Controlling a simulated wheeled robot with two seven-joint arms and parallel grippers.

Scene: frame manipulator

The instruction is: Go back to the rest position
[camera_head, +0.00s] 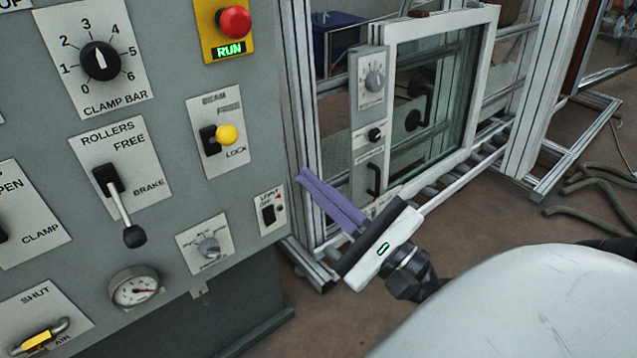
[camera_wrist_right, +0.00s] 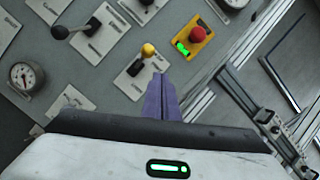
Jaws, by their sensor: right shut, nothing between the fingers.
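My right gripper (camera_head: 304,179) has purple fingers that are shut together with nothing between them. In the head view it is in front of the right edge of the grey control panel (camera_head: 165,255), pointing up and to the left, just right of the small light switch plate (camera_head: 270,211). In the right wrist view the shut fingers (camera_wrist_right: 158,80) point up toward the panel, below the yellow-knobbed beam lever (camera_wrist_right: 148,50). I cannot tell whether they touch the panel. My left gripper is not in view.
The panel carries a clamp bar dial (camera_head: 100,61), a rollers lever (camera_head: 120,204), a gauge (camera_head: 135,288) and a red button (camera_head: 234,22) above a lit RUN sign. A white-framed window (camera_head: 443,95) stands on rollers behind. Hoses (camera_head: 590,218) lie on the floor at right.

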